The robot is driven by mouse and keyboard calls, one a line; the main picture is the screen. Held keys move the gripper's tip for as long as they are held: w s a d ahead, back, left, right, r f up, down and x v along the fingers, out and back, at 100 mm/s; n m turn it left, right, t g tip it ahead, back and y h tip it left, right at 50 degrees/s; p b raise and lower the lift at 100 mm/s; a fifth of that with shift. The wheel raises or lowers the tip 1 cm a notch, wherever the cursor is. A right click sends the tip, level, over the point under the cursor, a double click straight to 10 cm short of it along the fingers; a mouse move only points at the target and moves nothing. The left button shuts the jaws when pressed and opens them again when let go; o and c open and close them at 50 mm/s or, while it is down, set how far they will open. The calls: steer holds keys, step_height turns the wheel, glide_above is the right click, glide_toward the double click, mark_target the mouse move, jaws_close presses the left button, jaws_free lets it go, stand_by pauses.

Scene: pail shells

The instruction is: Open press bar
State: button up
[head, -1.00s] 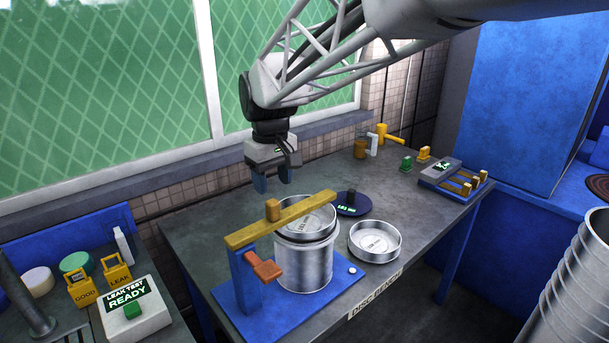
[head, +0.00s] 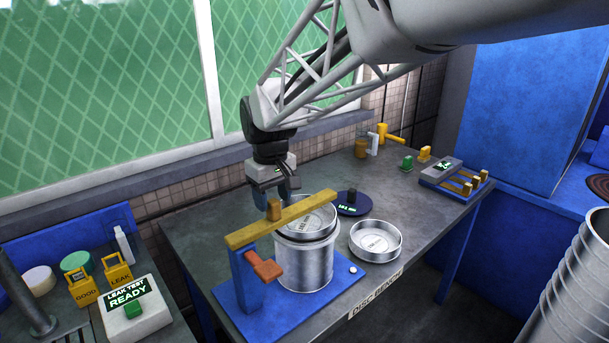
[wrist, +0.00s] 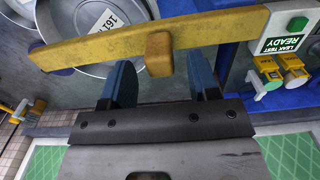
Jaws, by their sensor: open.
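The yellow press bar (head: 282,218) lies across the top of the pail shell, hinged on a blue post (head: 248,282) at its left end. A yellow-brown block knob (head: 274,208) stands up from the bar; it also shows in the wrist view (wrist: 159,54). An orange handle (head: 265,266) sticks out of the post. The pail shell (head: 305,263) stands upright on the blue base with a disc in its top. My gripper (head: 276,200) is open just behind and above the knob. In the wrist view its blue fingers (wrist: 163,85) lie on either side of the knob's line, holding nothing.
A loose metal lid (head: 375,240) and a dark blue round gauge (head: 353,204) lie right of the pail. A leak test box (head: 130,308) stands at the left. A blue rack with yellow pegs (head: 453,178) sits at the back right.

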steer(key=shift+f, duration=1.65)
jaws_close()
